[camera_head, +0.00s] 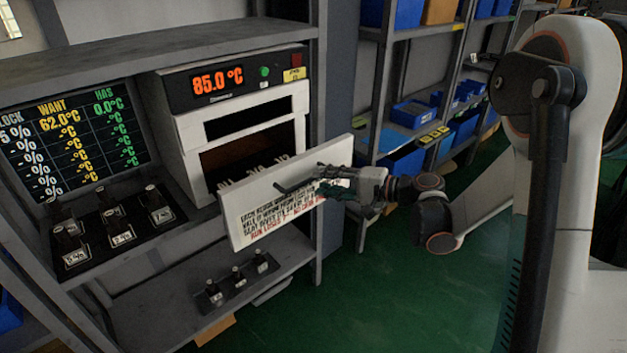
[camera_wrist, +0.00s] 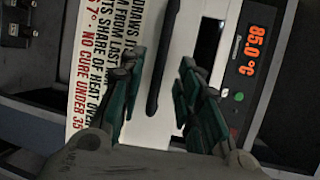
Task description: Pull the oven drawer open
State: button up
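The oven (camera_head: 175,125) stands on a grey shelf, its display reading 85.0 °C; the display also shows in the wrist view (camera_wrist: 247,48). The drawer's white, printed front panel (camera_head: 243,228) stands out from the oven body, and part of the drawer with V labels shows behind its top edge. The dark bar handle (camera_head: 295,185) is on the panel; it also shows in the wrist view (camera_wrist: 163,60). My gripper (camera_head: 328,188) is at the handle's right part. In the wrist view my gripper (camera_wrist: 163,57) has its fingers apart, the handle between them with visible gaps on both sides.
A board of WANT and HAS temperatures (camera_head: 75,130) stands left of the oven. Several valve blocks sit on a black tray (camera_head: 135,238) before it. More small blocks (camera_head: 238,278) are on the lower shelf. Racks with blue bins (camera_head: 412,113) stand behind; green floor (camera_head: 420,300) is clear.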

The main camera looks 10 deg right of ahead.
jog(key=v, duration=0.7)
